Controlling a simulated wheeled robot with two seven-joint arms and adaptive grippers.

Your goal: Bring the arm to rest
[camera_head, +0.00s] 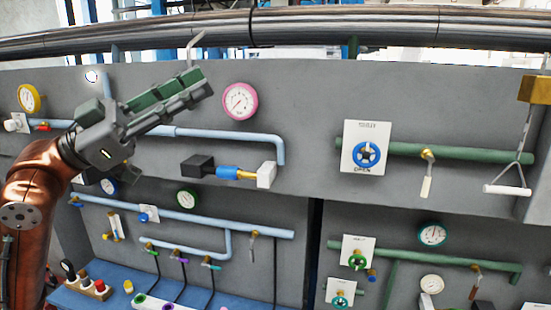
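My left arm (28,205), copper-coloured, comes in from the left edge. Its dark grey and green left gripper (206,84) is raised in front of the upper grey panel, pointing up and right. The fingers lie close side by side in this view, and I cannot tell whether there is a gap between them. No object shows clearly between them. The gripper covers part of a light blue pipe (225,135), and its tips are just left of a pink gauge (240,101). My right gripper is not in view.
The grey panel (310,95) carries a blue valve wheel (366,155), a green pipe (470,153), and a hanging white pull handle (507,190). A dark rail (350,24) runs along the top. Below left, a blue ledge (70,298) holds coloured buttons.

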